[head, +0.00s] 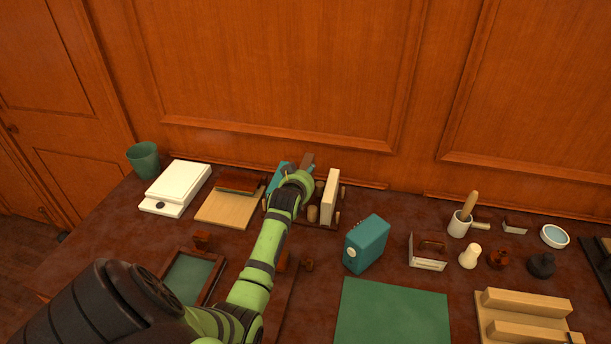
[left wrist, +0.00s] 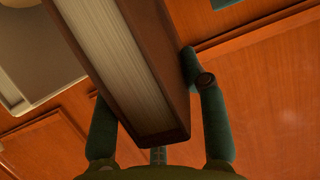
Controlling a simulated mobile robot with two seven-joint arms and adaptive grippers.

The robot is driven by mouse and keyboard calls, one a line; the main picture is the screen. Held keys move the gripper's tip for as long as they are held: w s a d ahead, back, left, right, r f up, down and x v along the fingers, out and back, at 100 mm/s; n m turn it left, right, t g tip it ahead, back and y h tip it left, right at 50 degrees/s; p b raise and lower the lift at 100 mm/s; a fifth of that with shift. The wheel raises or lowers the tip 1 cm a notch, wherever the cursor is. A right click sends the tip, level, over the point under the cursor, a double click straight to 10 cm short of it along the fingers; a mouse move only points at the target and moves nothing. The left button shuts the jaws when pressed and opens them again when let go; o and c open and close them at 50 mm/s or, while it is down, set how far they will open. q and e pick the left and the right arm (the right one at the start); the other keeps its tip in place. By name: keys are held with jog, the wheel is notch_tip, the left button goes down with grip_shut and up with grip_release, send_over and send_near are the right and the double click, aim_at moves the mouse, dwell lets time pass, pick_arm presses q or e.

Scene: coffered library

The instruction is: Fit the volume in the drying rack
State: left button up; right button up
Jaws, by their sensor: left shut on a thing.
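My left gripper (head: 302,173) is above the drying rack (head: 322,226), a dark wooden base with upright pegs near the back wall. It is shut on a brown volume (head: 308,160), mostly hidden behind the hand in the head view. In the left wrist view, the brown volume (left wrist: 168,70) shows its pale page edges between my two fingers. A cream book (head: 331,194) stands upright at the rack's right side, and a teal book (head: 276,180) stands at its left. The hand hides the volume's lower end, so I cannot tell whether it touches the rack. My right gripper is out of view.
A teal box-like object (head: 366,244) stands right of the rack. A wooden board (head: 228,208) and a white scale (head: 176,187) lie to the left. A green mat (head: 392,315) is in front. The panelled wall (head: 270,80) is close behind the rack.

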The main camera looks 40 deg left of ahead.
pick_arm(q)
jog(key=shift+f+b, duration=1.25)
jog(key=shift+f, duration=1.05)
dwell(1.0)
jog(key=o, duration=1.4)
jog(key=shift+r+p, duration=3)
jog(key=shift+r, duration=0.05)
jog(key=shift+f, duration=0.15)
